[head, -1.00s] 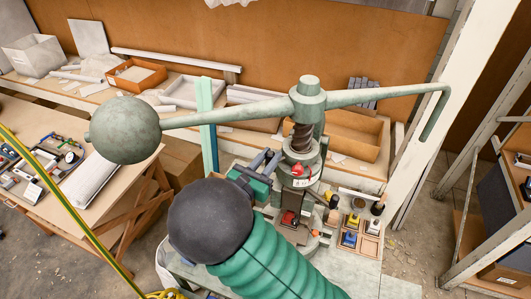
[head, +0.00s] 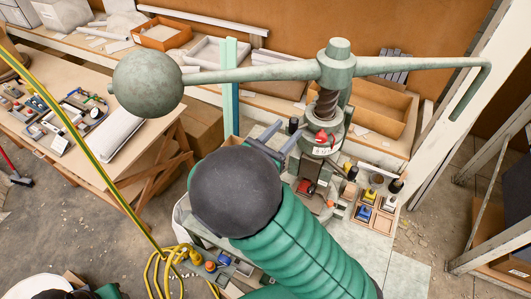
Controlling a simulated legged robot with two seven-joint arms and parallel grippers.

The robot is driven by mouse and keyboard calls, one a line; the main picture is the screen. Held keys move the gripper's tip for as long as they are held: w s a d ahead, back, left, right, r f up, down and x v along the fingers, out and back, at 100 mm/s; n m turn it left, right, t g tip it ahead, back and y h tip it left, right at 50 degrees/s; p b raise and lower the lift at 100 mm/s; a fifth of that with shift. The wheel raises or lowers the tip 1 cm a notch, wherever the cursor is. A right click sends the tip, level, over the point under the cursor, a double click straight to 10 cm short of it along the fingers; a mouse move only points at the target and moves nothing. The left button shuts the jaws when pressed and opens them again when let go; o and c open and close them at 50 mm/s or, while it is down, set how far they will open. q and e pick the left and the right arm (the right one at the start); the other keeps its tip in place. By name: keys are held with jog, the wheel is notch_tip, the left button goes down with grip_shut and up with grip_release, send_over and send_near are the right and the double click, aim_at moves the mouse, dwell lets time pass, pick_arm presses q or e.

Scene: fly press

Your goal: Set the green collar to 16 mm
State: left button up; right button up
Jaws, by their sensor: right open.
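The fly press stands right of centre, with a grey-green screw head (head: 338,62), a dark threaded screw (head: 326,103) and a round press head (head: 318,141) with a red part and a white label. I cannot make out a separate green collar or any millimetre reading at this size. My right gripper (head: 280,139) is open, its two grey fingers just left of the press head, apart from it as far as I can tell. My dark wrist ball and green sleeve hide the gripper's body and the lower left of the press. My left gripper is not in view.
The press's long lever ends in a heavy ball (head: 147,83) at left and a bent handle (head: 470,90) at right, above my arm. A small-parts tray (head: 384,222) stands right of the press. A yellow hose (head: 160,262) lies on the floor.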

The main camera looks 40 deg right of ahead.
jog(key=b+v, duration=0.3)
jog(key=v, duration=0.9)
jog(key=shift+a, duration=0.25)
jog(key=shift+d+f, duration=0.1)
jog(key=shift+d, duration=0.05)
